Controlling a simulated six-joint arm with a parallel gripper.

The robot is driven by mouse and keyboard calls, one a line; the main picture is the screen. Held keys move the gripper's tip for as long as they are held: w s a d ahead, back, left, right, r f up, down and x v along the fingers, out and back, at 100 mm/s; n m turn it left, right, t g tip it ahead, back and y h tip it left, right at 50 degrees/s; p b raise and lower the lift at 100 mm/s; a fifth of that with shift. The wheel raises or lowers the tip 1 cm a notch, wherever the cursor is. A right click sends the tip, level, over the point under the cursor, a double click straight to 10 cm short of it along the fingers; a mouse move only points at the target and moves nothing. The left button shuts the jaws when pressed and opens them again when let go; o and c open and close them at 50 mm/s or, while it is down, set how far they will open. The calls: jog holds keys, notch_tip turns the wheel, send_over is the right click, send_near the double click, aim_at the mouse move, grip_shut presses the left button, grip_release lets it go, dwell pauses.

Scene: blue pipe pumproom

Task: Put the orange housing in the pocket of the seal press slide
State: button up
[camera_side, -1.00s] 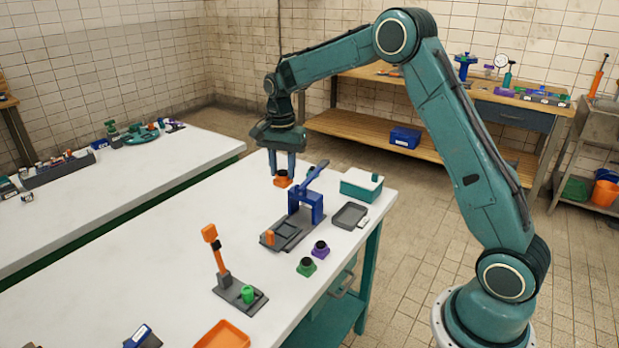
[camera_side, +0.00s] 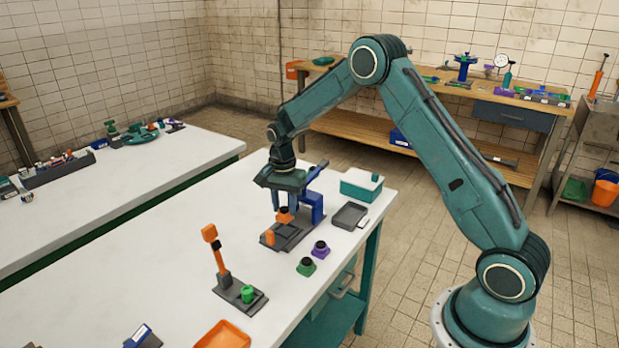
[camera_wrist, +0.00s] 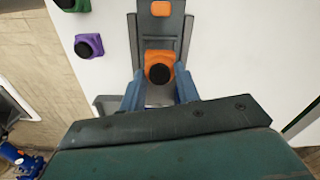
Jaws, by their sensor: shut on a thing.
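The orange housing (camera_side: 284,216) with a black round top is between the fingers of my gripper (camera_side: 283,203). My gripper is shut on it, over the grey base of the seal press. In the wrist view the housing (camera_wrist: 160,68) sits between the two blue-grey fingers (camera_wrist: 158,92), over or on the grey slide (camera_wrist: 165,28). I cannot tell whether it touches the slide or its pocket, which is hidden. The seal press has a blue frame and lever (camera_side: 315,206) just behind my gripper. An orange block (camera_side: 270,237) stands at the slide's near end and also shows in the wrist view (camera_wrist: 160,8).
A green housing (camera_side: 306,266) and a purple housing (camera_side: 320,250) stand right of the press. A grey tray (camera_side: 349,216) and a teal box (camera_side: 361,185) lie behind them. A fixture with an orange lever (camera_side: 217,252) stands in front. The table's left side is clear.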

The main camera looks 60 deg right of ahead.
aim_at(284, 208)
jog(key=shift+f, duration=1.8)
jog(key=shift+f, duration=0.1)
jog(key=o, duration=1.1)
jog(key=shift+f, duration=0.1)
jog(key=shift+c, duration=0.2)
notch_tip(284, 208, up, 12)
jog(key=shift+f, duration=0.15)
jog(key=shift+r, duration=0.35)
